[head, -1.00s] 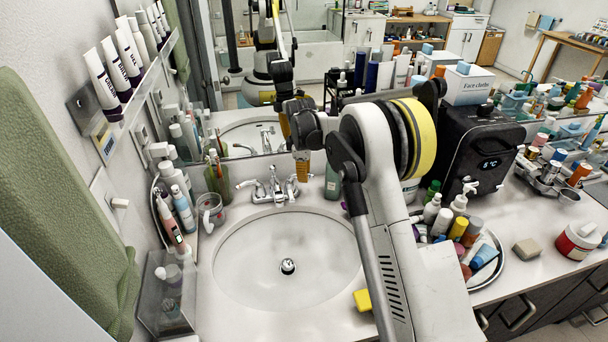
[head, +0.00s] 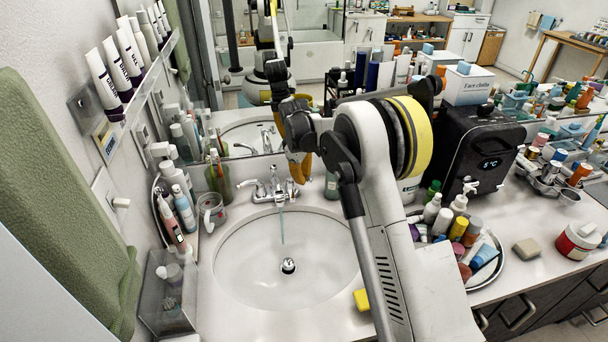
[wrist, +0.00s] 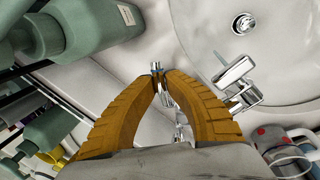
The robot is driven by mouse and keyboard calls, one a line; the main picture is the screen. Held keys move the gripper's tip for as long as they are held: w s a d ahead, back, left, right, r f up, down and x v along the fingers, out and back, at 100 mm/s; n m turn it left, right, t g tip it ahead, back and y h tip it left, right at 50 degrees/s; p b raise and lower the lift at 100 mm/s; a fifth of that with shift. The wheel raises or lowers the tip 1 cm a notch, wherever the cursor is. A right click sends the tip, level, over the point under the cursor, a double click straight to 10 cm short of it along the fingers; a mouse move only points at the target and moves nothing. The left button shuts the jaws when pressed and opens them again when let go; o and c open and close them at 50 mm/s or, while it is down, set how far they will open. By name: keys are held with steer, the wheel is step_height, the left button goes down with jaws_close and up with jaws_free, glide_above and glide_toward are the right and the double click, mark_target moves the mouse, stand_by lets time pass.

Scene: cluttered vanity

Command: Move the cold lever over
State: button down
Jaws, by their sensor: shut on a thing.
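The chrome faucet (head: 275,186) stands at the back of the white basin (head: 235,285). A thin stream of water (head: 282,226) falls from its spout. The cold lever (head: 291,187) is on the faucet's right side, partly hidden by my gripper (head: 300,172). In the wrist view, my gripper's ridged orange fingers (wrist: 158,80) close at their tips on the chrome lever (wrist: 164,92).
A green bottle (head: 332,183) stands close to the right of my gripper. A clear cup (head: 211,212) stands left of the faucet. A yellow sponge (head: 362,300) lies on the basin's right rim. A crowded round tray (head: 500,270) is farther right. The mirror is behind.

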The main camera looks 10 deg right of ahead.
steer(key=shift+s+a+f+m+g+h, duration=0.1)
steer(key=shift+s+a+m+g+h, duration=0.2)
steer(key=shift+m, duration=0.8)
steer(key=shift+s+a+m+g, duration=0.1)
steer(key=shift+s+a+m, duration=0.25)
steer(key=shift+m, duration=0.75)
steer(key=shift+a, duration=0.1)
steer(key=c, duration=1.4)
jaws_free()
steer(key=shift+w, duration=0.1)
steer(key=r, duration=0.4)
steer(key=a+r, duration=0.1)
steer(key=r, duration=0.3)
steer(key=s+a+r, duration=0.1)
steer(key=r, duration=0.3)
steer(key=shift+s, duration=0.1)
